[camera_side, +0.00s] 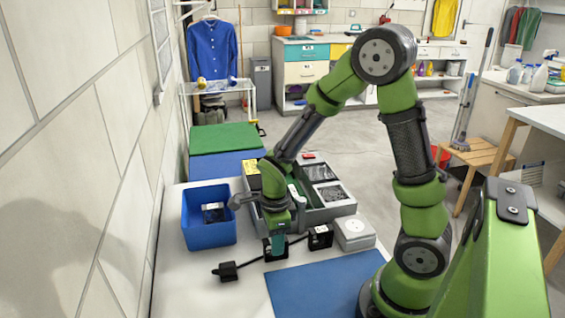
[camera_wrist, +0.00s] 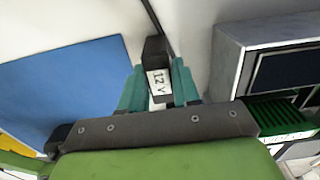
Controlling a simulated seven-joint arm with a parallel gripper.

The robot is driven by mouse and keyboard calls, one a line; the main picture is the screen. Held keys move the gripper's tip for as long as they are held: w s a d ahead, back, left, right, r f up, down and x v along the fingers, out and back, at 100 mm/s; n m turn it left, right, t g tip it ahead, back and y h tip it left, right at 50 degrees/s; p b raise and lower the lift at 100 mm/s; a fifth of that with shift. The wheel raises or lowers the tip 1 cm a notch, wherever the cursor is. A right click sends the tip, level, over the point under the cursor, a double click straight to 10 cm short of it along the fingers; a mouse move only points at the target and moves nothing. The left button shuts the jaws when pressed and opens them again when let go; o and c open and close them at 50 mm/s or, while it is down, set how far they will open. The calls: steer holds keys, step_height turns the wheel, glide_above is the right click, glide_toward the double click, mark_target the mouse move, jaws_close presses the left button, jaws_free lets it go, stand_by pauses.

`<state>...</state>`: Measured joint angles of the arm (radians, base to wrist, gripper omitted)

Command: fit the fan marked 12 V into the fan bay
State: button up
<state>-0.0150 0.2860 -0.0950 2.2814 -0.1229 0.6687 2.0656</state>
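The fan marked 12 V is a small black block with a white label (camera_wrist: 158,84) in the wrist view. My gripper (camera_wrist: 159,88) has its two teal fingers against both sides of it. In the side view my gripper (camera_side: 278,240) points down at the white table, with the black fan (camera_side: 267,250) low between its fingers; I cannot tell whether it touches the table. A second black block (camera_side: 320,237) stands to the right, its marking unreadable. The grey housing (camera_side: 318,216) lies behind, with dark square parts in it; my arm partly hides it, and I cannot make out the fan bay.
A blue bin (camera_side: 208,236) holding a dark part stands left. A black plug (camera_side: 227,270) with a cable lies in front. A light-grey box (camera_side: 354,233) stands right of the blocks. A blue mat (camera_side: 320,285) covers the front right; it looks bare.

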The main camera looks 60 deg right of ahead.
jaws_close()
steer(key=shift+r, duration=0.1)
step_height(320, 180, up, 8)
steer(key=shift+w+r, duration=0.1)
steer(key=shift+r, duration=0.1)
steer(key=w+d+r, duration=0.1)
steer(key=w+d, duration=0.4)
steer(key=d, duration=0.6)
steer(key=w+d+r, duration=0.2)
steer(key=w+d, duration=0.4)
steer(key=d, duration=0.6)
steer(key=shift+d+f, duration=0.15)
steer(key=shift+f, duration=4.95)
